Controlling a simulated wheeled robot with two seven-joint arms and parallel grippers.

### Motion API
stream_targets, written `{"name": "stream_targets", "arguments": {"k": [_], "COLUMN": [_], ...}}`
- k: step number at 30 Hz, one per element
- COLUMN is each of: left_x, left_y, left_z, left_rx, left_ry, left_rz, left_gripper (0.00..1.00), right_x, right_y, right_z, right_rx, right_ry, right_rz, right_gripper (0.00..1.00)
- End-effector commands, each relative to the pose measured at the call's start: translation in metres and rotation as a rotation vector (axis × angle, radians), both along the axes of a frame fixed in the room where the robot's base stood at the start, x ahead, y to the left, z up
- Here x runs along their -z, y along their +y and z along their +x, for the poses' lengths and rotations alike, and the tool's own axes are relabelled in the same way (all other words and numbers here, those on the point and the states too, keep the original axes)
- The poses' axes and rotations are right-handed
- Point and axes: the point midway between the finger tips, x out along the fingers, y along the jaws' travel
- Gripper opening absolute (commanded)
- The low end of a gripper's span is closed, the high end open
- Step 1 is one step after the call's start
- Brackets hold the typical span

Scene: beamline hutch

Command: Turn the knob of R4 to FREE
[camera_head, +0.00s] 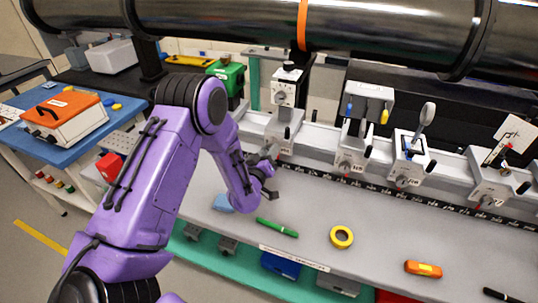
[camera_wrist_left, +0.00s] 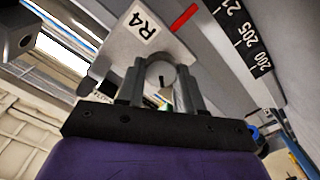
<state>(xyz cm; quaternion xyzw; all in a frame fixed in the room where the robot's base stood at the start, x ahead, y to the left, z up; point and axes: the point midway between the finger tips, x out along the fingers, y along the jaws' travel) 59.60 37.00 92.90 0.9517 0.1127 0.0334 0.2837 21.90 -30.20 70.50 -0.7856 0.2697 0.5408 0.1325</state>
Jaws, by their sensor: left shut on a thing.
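The R4 carriage (camera_wrist_left: 122,50) fills the upper middle of the left wrist view, with a white R4 label (camera_wrist_left: 143,25). Its round grey knob (camera_wrist_left: 160,72) sits between the two fingers of my left gripper (camera_wrist_left: 160,88), which is shut on it. The knob has a short dark mark on its face. Small lettering beside the knob is mostly covered by the fingers, and I cannot read FREE. In the head view my left gripper (camera_head: 267,178) is at the front of the leftmost rail carriage (camera_head: 284,133); the knob is hidden there. My right gripper is not in view.
More carriages stand along the rail to the right, one with a spoon-shaped part (camera_head: 425,117). A thick dark pipe (camera_head: 390,32) runs overhead. On the bench lie a green pen (camera_head: 277,228), a yellow tape roll (camera_head: 341,237) and an orange tool (camera_head: 423,268).

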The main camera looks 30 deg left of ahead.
Motion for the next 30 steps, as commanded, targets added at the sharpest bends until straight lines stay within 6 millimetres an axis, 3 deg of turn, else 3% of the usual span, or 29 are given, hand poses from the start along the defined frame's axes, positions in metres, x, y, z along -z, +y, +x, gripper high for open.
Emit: {"name": "stream_targets", "arguments": {"k": [15, 30], "left_x": [0.003, 0.003], "left_y": [0.002, 0.002], "left_z": [-0.001, -0.001], "left_rx": [-0.003, -0.002], "left_ry": [-0.108, -0.158], "left_rz": [-0.446, -0.658], "left_gripper": [0.06, 0.06], "right_x": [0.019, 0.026], "right_y": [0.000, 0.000], "right_z": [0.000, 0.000], "right_rx": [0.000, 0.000], "right_ry": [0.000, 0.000], "right_rz": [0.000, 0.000], "right_gripper": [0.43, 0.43]}}
